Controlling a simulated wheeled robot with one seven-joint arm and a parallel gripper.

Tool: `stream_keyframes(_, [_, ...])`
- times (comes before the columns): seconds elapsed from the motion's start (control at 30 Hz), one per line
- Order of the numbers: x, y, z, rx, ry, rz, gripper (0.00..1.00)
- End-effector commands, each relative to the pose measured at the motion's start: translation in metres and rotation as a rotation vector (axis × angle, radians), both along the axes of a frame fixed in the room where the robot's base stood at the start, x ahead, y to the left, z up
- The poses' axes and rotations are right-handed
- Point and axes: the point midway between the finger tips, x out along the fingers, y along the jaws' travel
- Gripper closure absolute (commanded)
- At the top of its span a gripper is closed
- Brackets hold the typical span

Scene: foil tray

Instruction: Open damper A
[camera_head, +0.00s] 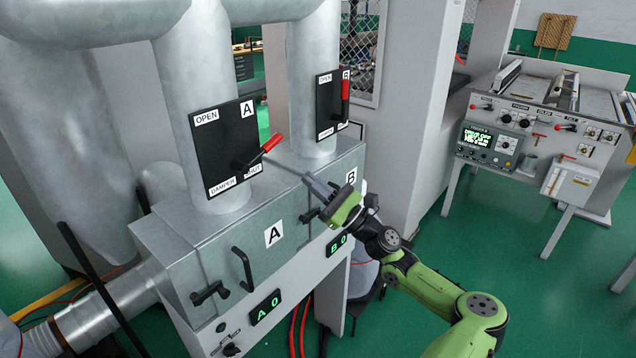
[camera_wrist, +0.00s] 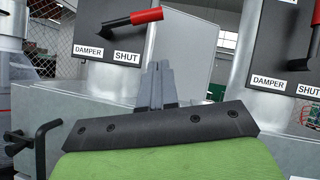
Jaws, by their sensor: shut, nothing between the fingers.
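The damper A panel (camera_head: 222,135) is a black plate on the left vertical duct, marked OPEN at its top and DAMPER SHUT at its bottom. Its lever has a black arm and a red grip (camera_head: 272,142) that points right and a little upward from a pivot low on the plate. In the wrist view the red grip (camera_wrist: 147,15) is at the top, above the fingertips and apart from them. My gripper (camera_head: 308,181) is shut and empty, right of and below the lever. In the wrist view the shut fingers (camera_wrist: 158,72) point toward the gap between the two panels.
The damper B panel (camera_head: 326,105), with its red grip (camera_head: 345,88) upright, is on the right duct. Below is a metal box (camera_head: 205,238) with black handles (camera_head: 243,270). A control bench (camera_head: 540,125) stands at right. Green floor lies between.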

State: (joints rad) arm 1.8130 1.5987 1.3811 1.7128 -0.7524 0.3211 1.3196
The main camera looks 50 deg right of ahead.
Motion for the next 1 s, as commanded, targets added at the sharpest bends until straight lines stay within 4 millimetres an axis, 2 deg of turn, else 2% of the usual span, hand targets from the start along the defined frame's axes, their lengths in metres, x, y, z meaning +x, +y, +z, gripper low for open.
stream_keyframes(0.23, [0.046, 0.012, 0.031, -0.001, 0.001, 0.002, 1.00])
stream_keyframes(0.33, [0.048, 0.018, 0.049, -0.003, 0.001, 0.000, 1.00])
stream_keyframes(0.5, [0.051, 0.023, 0.064, -0.001, 0.001, -0.001, 1.00])
stream_keyframes(1.0, [0.051, 0.024, 0.067, -0.014, 0.001, -0.001, 1.00])
